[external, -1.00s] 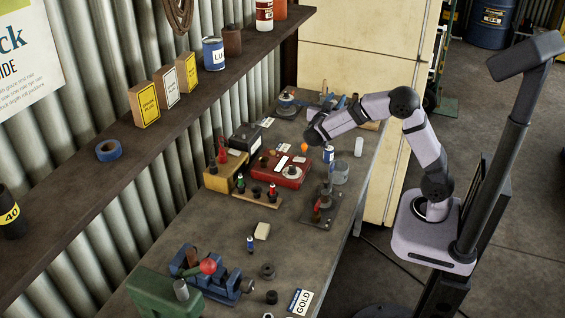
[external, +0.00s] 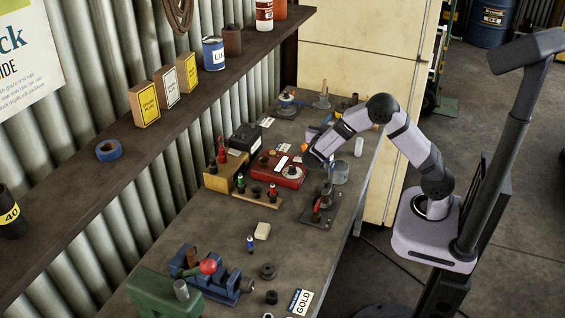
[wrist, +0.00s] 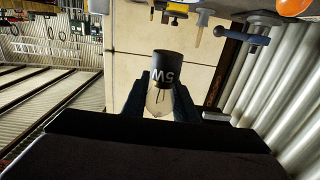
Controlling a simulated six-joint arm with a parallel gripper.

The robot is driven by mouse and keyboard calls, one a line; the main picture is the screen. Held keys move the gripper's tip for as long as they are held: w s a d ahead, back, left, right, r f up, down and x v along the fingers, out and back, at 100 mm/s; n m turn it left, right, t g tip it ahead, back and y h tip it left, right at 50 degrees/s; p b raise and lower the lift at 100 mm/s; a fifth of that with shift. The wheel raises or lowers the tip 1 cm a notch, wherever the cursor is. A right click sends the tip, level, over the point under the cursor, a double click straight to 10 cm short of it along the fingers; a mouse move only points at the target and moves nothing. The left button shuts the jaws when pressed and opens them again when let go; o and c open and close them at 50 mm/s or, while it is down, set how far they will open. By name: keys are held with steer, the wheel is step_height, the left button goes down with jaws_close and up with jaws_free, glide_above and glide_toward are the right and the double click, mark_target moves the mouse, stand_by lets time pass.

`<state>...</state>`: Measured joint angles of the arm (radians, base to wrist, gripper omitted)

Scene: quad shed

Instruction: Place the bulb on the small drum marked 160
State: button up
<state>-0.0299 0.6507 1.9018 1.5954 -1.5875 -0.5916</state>
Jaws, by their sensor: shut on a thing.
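My gripper (external: 312,160) is over the red box (external: 270,171) on the bench, beside the box's round dial. In the wrist view its two dark fingers (wrist: 160,100) are closed around a bulb (wrist: 158,100). The bulb has clear glass with a filament and a dark cap marked 5W, upside down in the picture. The bulb cannot be made out in the external view. No marking 160 is readable. A small grey drum-like can (external: 341,174) stands right of my gripper, but I cannot tell whether it is the marked drum.
A dark stand (external: 322,205) with upright tools is just in front of my gripper. A wooden rack (external: 258,191) holds small bottles to the left. A blue vise (external: 205,272) and a GOLD card (external: 300,301) are at the near end. The bench around the pale block (external: 262,231) is fairly clear.

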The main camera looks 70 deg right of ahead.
steer(key=shift+f+p, duration=0.35)
steer(key=shift+f, duration=1.7)
steer(key=shift+f, duration=0.2)
steer(key=o, duration=1)
steer(key=shift+o, duration=0.2)
steer(key=shift+r, duration=0.1)
